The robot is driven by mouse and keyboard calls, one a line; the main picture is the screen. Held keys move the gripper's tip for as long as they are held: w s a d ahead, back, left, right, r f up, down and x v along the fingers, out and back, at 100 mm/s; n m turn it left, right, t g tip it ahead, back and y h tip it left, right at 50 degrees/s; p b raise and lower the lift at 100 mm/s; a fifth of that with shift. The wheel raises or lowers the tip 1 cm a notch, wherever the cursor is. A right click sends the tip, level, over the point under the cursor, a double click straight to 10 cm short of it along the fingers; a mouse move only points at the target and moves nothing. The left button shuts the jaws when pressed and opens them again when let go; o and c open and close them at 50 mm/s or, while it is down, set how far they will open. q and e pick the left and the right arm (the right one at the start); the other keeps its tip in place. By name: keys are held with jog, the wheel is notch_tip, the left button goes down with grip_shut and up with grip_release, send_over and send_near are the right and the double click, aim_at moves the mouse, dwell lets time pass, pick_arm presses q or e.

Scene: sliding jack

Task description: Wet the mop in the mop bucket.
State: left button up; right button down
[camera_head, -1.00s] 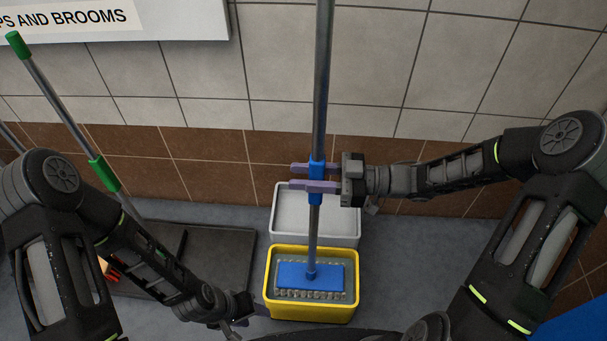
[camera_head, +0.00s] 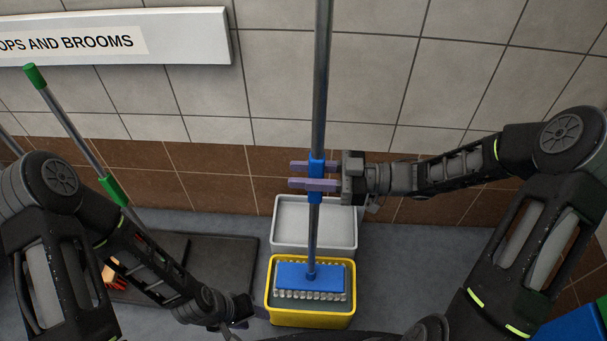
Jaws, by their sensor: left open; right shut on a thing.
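The mop has a long grey pole (camera_head: 321,90) with a blue grip sleeve and a flat blue head (camera_head: 311,276) with a pale fringe. It stands nearly upright. My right gripper (camera_head: 314,175) is shut on the blue sleeve, its fingers on both sides of the pole. The mop head is over or inside the yellow mop bucket (camera_head: 311,320), within its rim; whether it touches the bottom cannot be told. My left gripper (camera_head: 247,318) is low, left of the bucket and apart from it; its fingertips are hard to make out.
A grey-white bin (camera_head: 315,222) stands directly behind the yellow bucket. A green-handled broom or mop (camera_head: 75,130) leans at the left over a dark mat (camera_head: 225,262). The tiled wall rises behind. A blue object (camera_head: 575,328) shows at the lower right.

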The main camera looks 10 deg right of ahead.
aim_at(311, 157)
jog(key=shift+r+p, duration=1.95)
jog(key=shift+r, duration=0.85)
